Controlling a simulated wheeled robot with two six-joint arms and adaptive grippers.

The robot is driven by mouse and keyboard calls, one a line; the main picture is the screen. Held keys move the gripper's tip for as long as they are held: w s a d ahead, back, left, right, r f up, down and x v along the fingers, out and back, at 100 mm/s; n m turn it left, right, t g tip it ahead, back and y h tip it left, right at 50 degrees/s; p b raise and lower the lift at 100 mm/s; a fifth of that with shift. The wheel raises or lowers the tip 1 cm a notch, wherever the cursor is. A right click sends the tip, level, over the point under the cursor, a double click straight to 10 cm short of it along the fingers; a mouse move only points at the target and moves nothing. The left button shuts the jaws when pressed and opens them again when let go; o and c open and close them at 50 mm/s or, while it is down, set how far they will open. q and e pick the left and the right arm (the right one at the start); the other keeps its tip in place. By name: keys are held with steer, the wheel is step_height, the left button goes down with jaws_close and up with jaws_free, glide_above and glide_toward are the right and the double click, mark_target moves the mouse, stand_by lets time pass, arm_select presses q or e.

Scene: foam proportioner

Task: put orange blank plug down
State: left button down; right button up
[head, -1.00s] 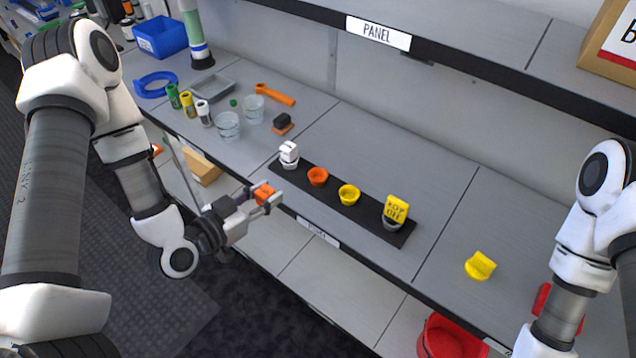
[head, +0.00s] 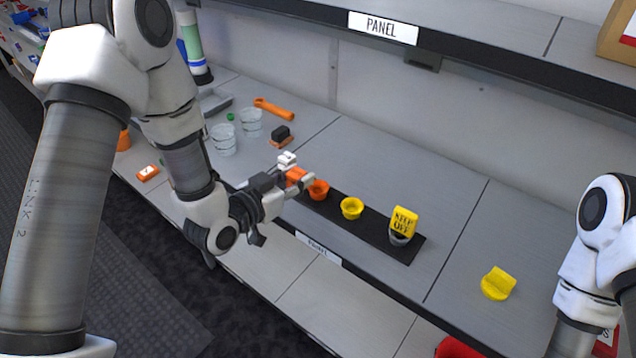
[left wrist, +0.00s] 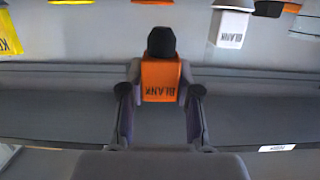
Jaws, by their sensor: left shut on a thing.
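The orange blank plug (left wrist: 161,82) is held between the fingers of my left gripper (left wrist: 160,95), with its "BLANK" lettering upside down in the left wrist view. In the head view my left gripper (head: 292,190) is at the front edge of the black strip, and the orange plug (head: 296,176) shows partly behind its fingers. It overlaps the view between the white plug (head: 287,159) and the orange cup (head: 318,189). I cannot tell whether the plug touches anything. My right gripper is out of view.
The black strip (head: 376,224) also carries a yellow cup (head: 351,208) and a yellow "KEEP OFF" plug (head: 404,221) in a grey cup. A yellow plug (head: 498,284) lies to the right. Clear cups (head: 223,140) stand at left. A shelf (head: 480,77) overhangs the back.

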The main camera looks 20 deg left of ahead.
arm_select(q)
steer(key=x, duration=0.4)
steer(key=d+r+p+x, duration=0.1)
steer(key=x, duration=0.1)
steer(key=shift+s, duration=0.1)
step_height(320, 180, down, 3)
steer(key=shift+r+p, duration=0.1)
steer(key=shift+p, duration=0.3)
steer(key=shift+f, duration=0.3)
steer(key=c, duration=0.8)
jaws_free()
